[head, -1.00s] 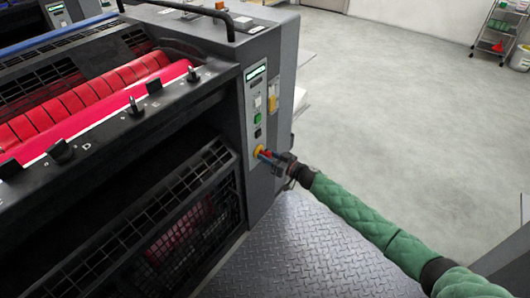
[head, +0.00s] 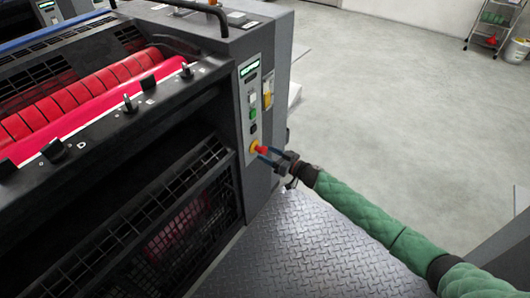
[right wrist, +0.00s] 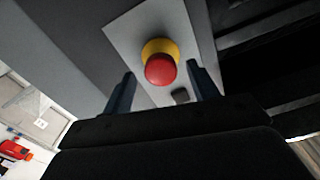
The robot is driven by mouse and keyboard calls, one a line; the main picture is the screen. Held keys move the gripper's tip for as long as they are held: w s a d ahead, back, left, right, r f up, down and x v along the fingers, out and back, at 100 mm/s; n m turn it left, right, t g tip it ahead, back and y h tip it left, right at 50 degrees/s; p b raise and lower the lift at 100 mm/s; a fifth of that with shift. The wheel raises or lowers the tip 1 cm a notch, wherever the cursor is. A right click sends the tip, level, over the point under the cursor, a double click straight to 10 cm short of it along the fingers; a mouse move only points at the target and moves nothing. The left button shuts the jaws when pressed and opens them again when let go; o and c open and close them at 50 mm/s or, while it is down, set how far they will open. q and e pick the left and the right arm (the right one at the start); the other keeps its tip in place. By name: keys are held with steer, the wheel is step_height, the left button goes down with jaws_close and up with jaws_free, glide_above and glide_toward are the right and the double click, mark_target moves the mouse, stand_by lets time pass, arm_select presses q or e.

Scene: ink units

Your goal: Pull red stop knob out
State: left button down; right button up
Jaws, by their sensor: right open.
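The red stop knob (head: 261,150) sits on a yellow collar (head: 253,146) low on the light control panel (head: 248,100) at the corner of the grey machine. In the right wrist view the red knob (right wrist: 160,69) shows in front of its yellow collar (right wrist: 158,47). My right gripper (head: 268,156) is at the knob. In the right wrist view its two fingers (right wrist: 160,92) are apart, one on either side of the knob, with a gap to it on both sides. My left gripper is not in view.
White and green buttons (head: 252,113) and a small display sit above the knob on the panel. The machine's red rollers (head: 90,95) and black mesh guard (head: 180,225) lie to the left. A diamond-plate floor (head: 300,245) is below. Open floor lies to the right.

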steer(key=v, duration=0.5)
steer(key=shift+s+d, duration=0.1)
stand_by(0.3)
